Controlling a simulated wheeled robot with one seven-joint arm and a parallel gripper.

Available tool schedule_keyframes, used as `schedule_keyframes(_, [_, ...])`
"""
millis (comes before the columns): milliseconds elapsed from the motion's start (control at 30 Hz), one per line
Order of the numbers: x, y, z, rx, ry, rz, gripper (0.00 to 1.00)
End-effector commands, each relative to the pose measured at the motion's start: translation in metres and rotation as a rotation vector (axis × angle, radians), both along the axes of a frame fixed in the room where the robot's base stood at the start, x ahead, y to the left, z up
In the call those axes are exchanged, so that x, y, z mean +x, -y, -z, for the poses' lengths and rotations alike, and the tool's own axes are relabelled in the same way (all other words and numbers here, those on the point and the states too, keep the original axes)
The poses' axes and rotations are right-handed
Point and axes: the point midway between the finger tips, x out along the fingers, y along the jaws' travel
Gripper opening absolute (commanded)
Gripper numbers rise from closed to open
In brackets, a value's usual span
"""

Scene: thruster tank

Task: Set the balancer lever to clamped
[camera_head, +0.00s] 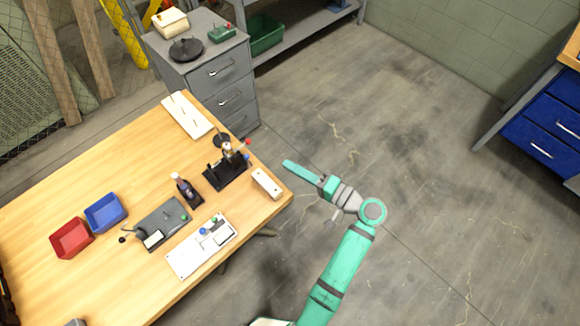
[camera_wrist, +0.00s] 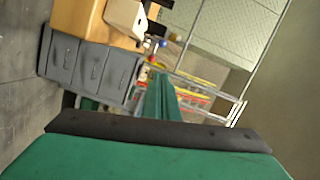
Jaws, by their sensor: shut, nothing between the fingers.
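No label marks the balancer, and I cannot tell for sure which lever is its own. A black fixture (camera_head: 226,172) with a red knob and a blue knob stands near the right end of the wooden table. A grey plate (camera_head: 165,222) with a black-knobbed lever lies left of it. A white panel (camera_head: 190,262) with blue and green knobs lies in front. My teal gripper (camera_head: 287,163) is shut and empty, off the table's right end and apart from everything. Its fingers also show in the wrist view (camera_wrist: 163,97).
The table (camera_head: 95,285) also holds a red bin (camera_head: 71,238), a blue bin (camera_head: 105,213), a dark bottle (camera_head: 184,188) and a white block (camera_head: 266,183) at its right edge. A grey drawer cabinet (camera_head: 215,75) stands behind. Open floor lies to the right.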

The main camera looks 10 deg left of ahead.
Motion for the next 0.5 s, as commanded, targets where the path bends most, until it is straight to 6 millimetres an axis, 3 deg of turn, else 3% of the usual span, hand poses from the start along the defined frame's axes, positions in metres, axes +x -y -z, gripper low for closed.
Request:
schedule_keyframes(400, [0.033, -0.071, 0.004, -0.001, -0.001, -0.004, 0.0])
schedule_keyframes(500, [0.026, -0.084, 0.008, -0.001, -0.002, -0.002, 0.0])
